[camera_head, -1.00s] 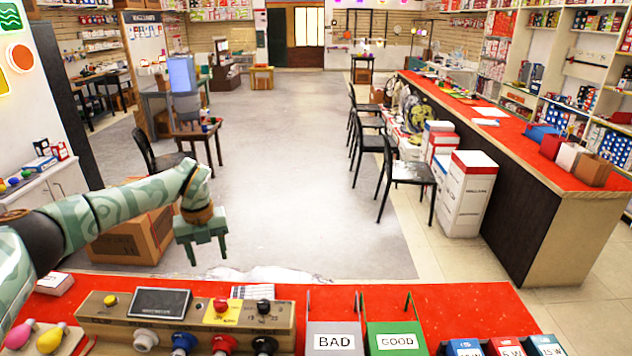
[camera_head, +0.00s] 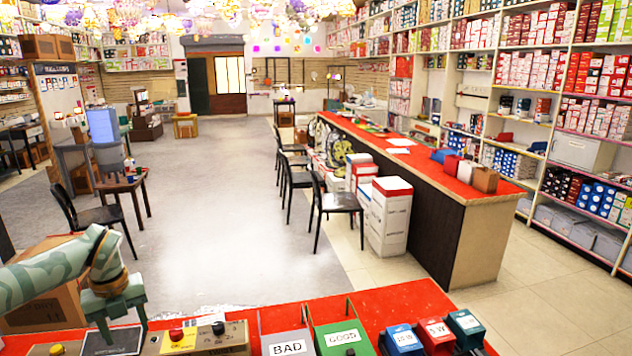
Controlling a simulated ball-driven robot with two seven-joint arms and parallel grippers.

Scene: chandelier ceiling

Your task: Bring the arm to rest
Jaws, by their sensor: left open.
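My left arm comes in from the left edge, green with a leafy pattern. Its green gripper (camera_head: 117,318) hangs fingers down at the lower left of the head view. The fingers are apart and I see nothing between them. In the picture it overlaps the dark screen (camera_head: 112,342) of the tester on the red counter (camera_head: 400,303). I cannot tell how high above the counter the fingertips are. My right gripper is not in view.
The counter holds a grey BAD bin (camera_head: 288,343), a green GOOD bin (camera_head: 342,338) and several small bulb boxes (camera_head: 402,339). A cardboard box (camera_head: 45,308) stands behind my arm. Beyond are open floor (camera_head: 220,240), black chairs (camera_head: 335,203) and a long red-topped counter (camera_head: 460,172).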

